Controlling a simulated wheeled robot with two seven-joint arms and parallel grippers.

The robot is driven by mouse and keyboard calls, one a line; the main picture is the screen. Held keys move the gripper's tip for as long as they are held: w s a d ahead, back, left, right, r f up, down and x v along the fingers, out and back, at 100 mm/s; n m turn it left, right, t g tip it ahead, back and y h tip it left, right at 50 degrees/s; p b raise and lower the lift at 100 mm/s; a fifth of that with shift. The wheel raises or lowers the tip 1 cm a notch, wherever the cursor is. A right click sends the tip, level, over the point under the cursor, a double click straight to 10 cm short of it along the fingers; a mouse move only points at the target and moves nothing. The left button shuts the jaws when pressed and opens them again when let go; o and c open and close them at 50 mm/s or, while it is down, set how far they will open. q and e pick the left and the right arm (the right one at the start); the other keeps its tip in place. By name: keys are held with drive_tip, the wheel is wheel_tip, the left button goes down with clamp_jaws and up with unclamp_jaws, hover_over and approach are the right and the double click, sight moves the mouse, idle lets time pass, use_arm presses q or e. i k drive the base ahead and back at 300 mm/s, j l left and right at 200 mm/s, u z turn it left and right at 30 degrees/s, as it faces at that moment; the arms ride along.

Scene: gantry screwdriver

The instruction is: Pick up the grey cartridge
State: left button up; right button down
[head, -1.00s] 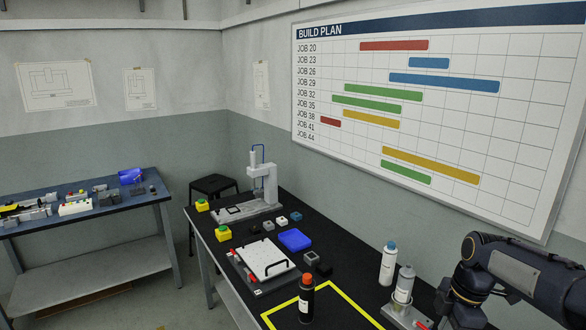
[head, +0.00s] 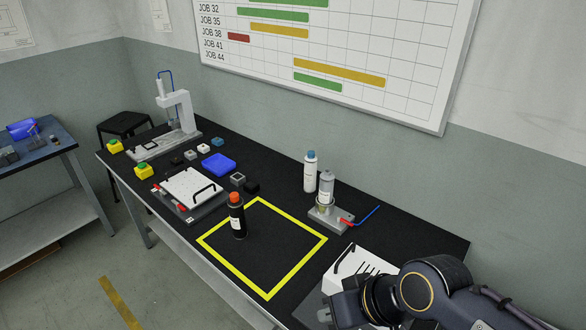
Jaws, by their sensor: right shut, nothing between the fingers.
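The grey cartridge (head: 326,184) stands upright in a small grey holder (head: 325,218) on the black bench, right of centre. The holder has a red part and a blue hose at its right. My right gripper (head: 326,312) is at the bottom right, shut and empty. It is in front of the cartridge, toward the near edge, and well apart from it. My left gripper is out of view.
A white bottle with a blue cap (head: 310,172) stands just left of the cartridge. A black bottle with an orange cap (head: 237,216) stands at the yellow square's (head: 268,295) left side. A white panel with a handle (head: 338,277) lies near my right arm.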

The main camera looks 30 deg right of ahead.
sight(327, 178)
drive_tip(key=i+j, duration=0.2)
drive_tip(key=i, duration=0.3)
drive_tip(key=i+j, duration=0.2)
drive_tip(key=i, duration=0.3)
drive_tip(key=i+j+z, duration=0.2)
drive_tip(key=i+z, duration=0.25)
drive_tip(key=i+j+z, duration=0.4)
drive_tip(key=k+l+z, duration=0.1)
drive_tip(key=z, duration=0.3)
